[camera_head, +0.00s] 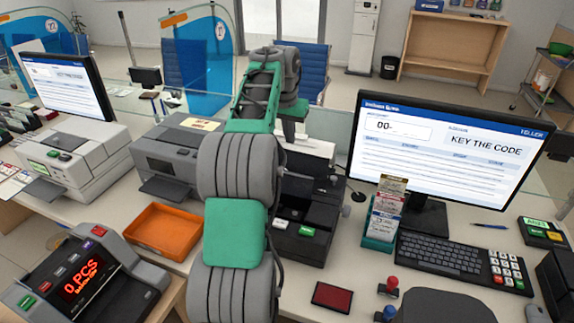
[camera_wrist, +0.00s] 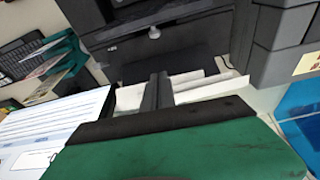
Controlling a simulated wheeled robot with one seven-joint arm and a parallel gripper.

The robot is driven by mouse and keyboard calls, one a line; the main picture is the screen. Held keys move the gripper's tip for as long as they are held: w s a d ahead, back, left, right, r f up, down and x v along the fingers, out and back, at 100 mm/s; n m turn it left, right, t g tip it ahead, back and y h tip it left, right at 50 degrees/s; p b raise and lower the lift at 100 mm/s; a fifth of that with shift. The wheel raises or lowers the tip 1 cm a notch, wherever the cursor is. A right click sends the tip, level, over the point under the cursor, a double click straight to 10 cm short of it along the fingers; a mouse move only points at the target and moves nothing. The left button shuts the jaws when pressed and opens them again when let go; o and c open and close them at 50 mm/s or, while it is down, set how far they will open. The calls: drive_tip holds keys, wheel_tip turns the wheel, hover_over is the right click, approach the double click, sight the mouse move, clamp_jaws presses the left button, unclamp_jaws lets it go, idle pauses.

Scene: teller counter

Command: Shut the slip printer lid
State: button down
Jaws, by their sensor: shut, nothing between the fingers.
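The black slip printer (camera_head: 302,237) stands on the counter in the head view, partly hidden behind my arm. It has a white and a green button on its front. A dark raised part, perhaps the lid, shows at its back, but my arm hides much of it and I cannot tell its angle. In the wrist view a black device (camera_wrist: 160,25), seemingly this printer, fills the top. My gripper (camera_wrist: 158,78) is shut and empty, its dark fingers pointing toward the device's dark part. Contact is unclear. In the head view the fingertips are hidden.
A monitor (camera_head: 450,145) and a card holder (camera_head: 383,222) stand to the printer's right. A grey printer (camera_head: 172,155) and an orange tray (camera_head: 155,232) are to its left. White papers (camera_wrist: 195,88) lie beside the fingers. A red pad (camera_head: 332,296) lies in front.

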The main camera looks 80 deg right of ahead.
sight(283, 180)
drive_tip(key=x, duration=0.8)
drive_tip(key=shift+f, duration=0.4)
drive_tip(key=shift+w+a, duration=0.2)
drive_tip(key=shift+a, duration=0.7)
drive_tip(key=shift+w+a, duration=0.2)
drive_tip(key=shift+a, duration=0.75)
drive_tip(key=shift+a+f+b, duration=0.15)
drive_tip(key=shift+b, duration=0.25)
